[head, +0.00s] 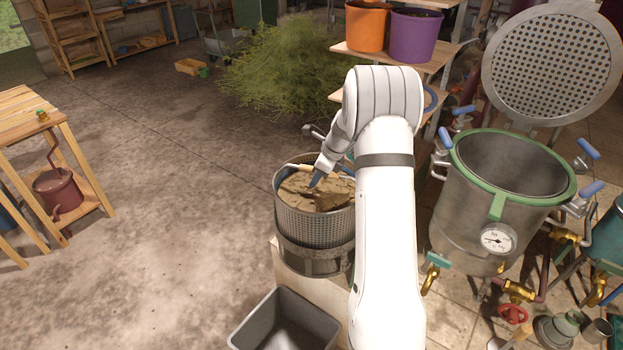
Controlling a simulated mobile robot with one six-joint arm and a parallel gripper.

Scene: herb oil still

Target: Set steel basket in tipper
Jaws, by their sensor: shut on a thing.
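The steel basket (308,222) is a perforated round basket filled with brown plant matter. It sits upright, low in or on a dark round metal holder (312,260), which looks like the tipper. I cannot tell whether the basket is fully seated. The basket's handle with a pale grip (300,167) crosses its top. My gripper (317,180) is over the basket at the handle, shut on it; my wrist and arm hide the basket's right side and part of the handle.
A grey bin (285,325) stands in front of the holder. An open still pot (500,215) with a green rim, gauge and raised perforated lid (553,65) is at right. Orange (367,27) and purple (415,35) buckets stand on a shelf behind.

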